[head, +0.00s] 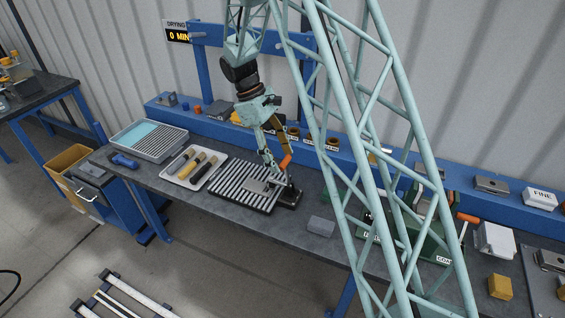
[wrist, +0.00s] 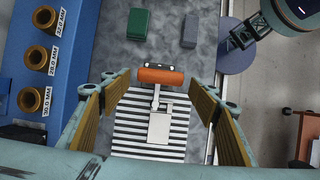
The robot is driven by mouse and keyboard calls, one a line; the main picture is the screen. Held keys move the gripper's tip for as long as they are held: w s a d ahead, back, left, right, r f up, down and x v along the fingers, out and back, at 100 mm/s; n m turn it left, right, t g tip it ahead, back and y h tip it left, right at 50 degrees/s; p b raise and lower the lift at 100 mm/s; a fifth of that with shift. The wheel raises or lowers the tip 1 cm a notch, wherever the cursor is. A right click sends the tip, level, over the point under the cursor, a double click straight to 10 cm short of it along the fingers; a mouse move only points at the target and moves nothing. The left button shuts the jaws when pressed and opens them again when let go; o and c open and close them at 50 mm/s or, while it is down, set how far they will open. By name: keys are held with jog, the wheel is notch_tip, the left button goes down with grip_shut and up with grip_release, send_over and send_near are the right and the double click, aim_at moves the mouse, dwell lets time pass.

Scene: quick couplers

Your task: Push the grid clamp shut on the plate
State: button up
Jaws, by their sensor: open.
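The grid clamp has an orange handle (head: 285,161) standing raised above its dark base (head: 289,197) at the right end of the slatted grid (head: 226,194). In the wrist view, the orange handle (wrist: 161,75) lies crosswise, with a pale metal arm reaching toward the plate. The plate (wrist: 159,128) is a light grey rectangle flat on the black-and-white slats; it also shows in the head view (head: 257,186). My gripper (wrist: 158,84) is open, its ribbed fingers apart on either side of the handle. In the head view my gripper (head: 274,150) is just above the clamp. Contact cannot be told.
A white tray (head: 194,180) with several handled tools lies left of the grid. A blue rail (wrist: 38,90) with brass fittings runs behind. Green boxes stand further right.

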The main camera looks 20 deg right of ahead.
jog(key=v, duration=0.8)
jog(key=shift+w+r, duration=0.15)
jog(key=shift+r, duration=0.2)
jog(key=shift+a, duration=0.15)
jog(key=s+r+m+t+y+b, duration=0.25)
jog(key=s+r+m+b, duration=0.2)
jog(key=s+r, duration=1.45)
jog(key=s+a+f+m+t+b, duration=0.1)
jog(key=s+f+m+t+b, duration=0.1)
jog(key=s, duration=1.2)
jog(key=s+a+f+m+t+b, duration=0.1)
jog(key=s+b, duration=0.3)
jog(key=s, duration=1.1)
jog(key=shift+a+f+m+t+y, duration=0.2)
jog(key=shift+f+m+t+y, duration=0.25)
jog(key=shift+f+m+t, duration=0.35)
